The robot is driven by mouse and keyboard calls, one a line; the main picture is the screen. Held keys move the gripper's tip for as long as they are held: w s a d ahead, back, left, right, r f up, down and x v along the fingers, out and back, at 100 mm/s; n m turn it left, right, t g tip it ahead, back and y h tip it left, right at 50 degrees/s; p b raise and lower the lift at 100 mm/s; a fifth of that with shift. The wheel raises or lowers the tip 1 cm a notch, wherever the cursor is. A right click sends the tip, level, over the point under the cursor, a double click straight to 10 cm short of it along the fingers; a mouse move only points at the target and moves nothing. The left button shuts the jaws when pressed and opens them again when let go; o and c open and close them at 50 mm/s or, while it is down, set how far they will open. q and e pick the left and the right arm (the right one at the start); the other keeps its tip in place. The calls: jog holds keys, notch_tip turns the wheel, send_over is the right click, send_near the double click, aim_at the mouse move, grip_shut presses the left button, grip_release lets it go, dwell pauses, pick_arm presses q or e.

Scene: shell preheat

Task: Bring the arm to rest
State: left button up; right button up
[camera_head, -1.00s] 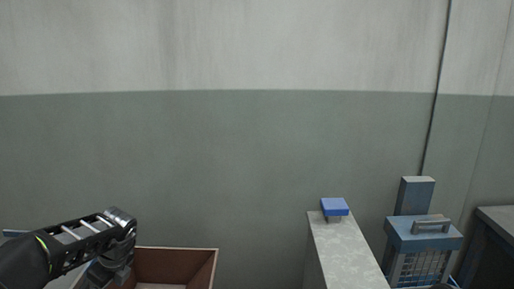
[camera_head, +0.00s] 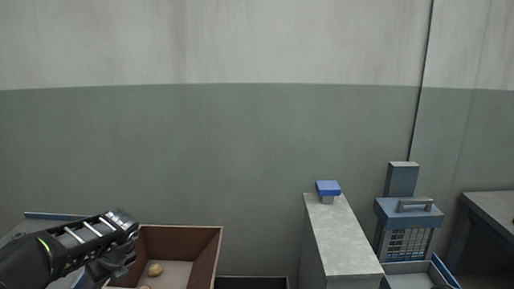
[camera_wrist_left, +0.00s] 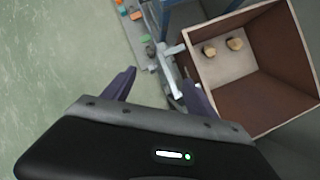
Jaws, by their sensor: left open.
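My left arm comes in at the lower left of the head view, with the left gripper (camera_head: 112,268) hanging beside the brown box (camera_head: 206,262); its fingertips are hard to make out there. In the left wrist view the gripper (camera_wrist_left: 158,79) has its two fingers spread apart with nothing held between them. The brown open box (camera_wrist_left: 262,99) is at the right of that view, beyond the right finger. Two tan, roundish pieces (camera_wrist_left: 222,47) lie on its floor. One piece also shows in the head view (camera_head: 155,269). My right gripper is not seen.
A grey block-like stand (camera_head: 340,235) with a blue-topped piece (camera_head: 328,188) is right of centre. A blue caged unit with a handle (camera_head: 408,215) stands farther right, near a dark table (camera_head: 490,208). In the wrist view, small coloured items (camera_wrist_left: 137,15) lie on a grey surface.

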pick_arm(q)
jog(key=w+d+f+m+t+y, duration=0.15)
jog(key=w+f+m+t, duration=0.3)
jog(key=m, duration=1.15)
jog(key=s+d+f+m+t+h, duration=0.1)
jog(key=s+d+f+m+h, duration=0.3)
jog(key=d+f+m, duration=1)
jog(key=s+d+f+m+g+h, duration=0.2)
jog(key=s+d+f+m, duration=0.3)
jog(key=s, duration=0.5)
jog(key=s+d+f+m+g+h, duration=0.2)
jog(key=s+d+f+m, duration=0.2)
jog(key=s, duration=0.6)
jog(key=s+d+f+m+g+h, duration=0.2)
jog(key=s+d+f+m, duration=0.3)
jog(key=s+d, duration=0.3)
jog(key=shift+s+d+f+m+g+h, duration=0.35)
jog(key=shift+s+m+g, duration=0.3)
jog(key=shift+s, duration=0.4)
jog(key=shift+a, duration=0.1)
